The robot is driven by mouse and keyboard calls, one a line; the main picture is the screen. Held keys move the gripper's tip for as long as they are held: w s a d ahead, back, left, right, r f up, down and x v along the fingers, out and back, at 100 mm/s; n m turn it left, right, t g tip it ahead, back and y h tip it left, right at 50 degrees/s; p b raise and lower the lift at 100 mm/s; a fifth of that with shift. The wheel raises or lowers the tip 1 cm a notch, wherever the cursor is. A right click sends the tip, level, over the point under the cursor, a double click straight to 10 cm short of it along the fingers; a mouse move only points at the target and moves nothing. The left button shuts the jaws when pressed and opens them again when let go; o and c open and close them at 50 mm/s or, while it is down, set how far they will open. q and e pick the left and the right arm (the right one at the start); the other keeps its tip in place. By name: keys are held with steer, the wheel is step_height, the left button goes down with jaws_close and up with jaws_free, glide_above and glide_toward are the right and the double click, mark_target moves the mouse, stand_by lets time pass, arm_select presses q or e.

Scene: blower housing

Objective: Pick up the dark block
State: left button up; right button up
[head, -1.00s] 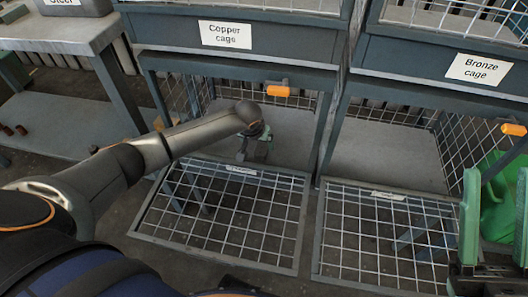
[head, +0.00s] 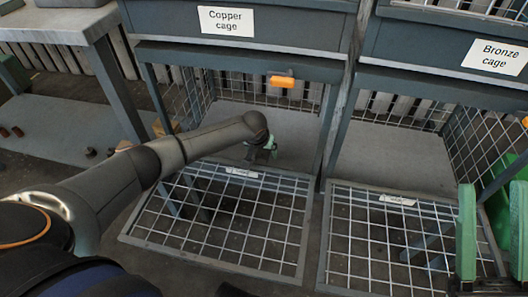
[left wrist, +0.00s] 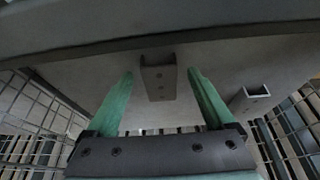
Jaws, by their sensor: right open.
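My left gripper (head: 263,150) is inside the cage labelled "Copper cage" (head: 227,20), low over its grey floor. In the left wrist view its green fingers (left wrist: 160,74) are apart with nothing held. A dark grey, channel-shaped block (left wrist: 158,80) shows between and beyond the fingertips; I cannot tell how far off it is. A similar, lighter-edged piece (left wrist: 250,98) lies to the right, outside the fingers. In the head view I cannot make out either piece near the gripper. My right gripper (head: 493,190) is at the right edge, open and empty.
Mesh doors (head: 225,212) and (head: 390,238) lie folded down before the cages. The Bronze cage (head: 496,54) is to the right, its grey floor bare where visible. An orange latch (head: 282,82) hangs above my left gripper. A grey table (head: 65,24) stands left, with small brown pieces below.

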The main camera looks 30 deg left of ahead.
arm_select(q)
jaws_close()
stand_by(0.5)
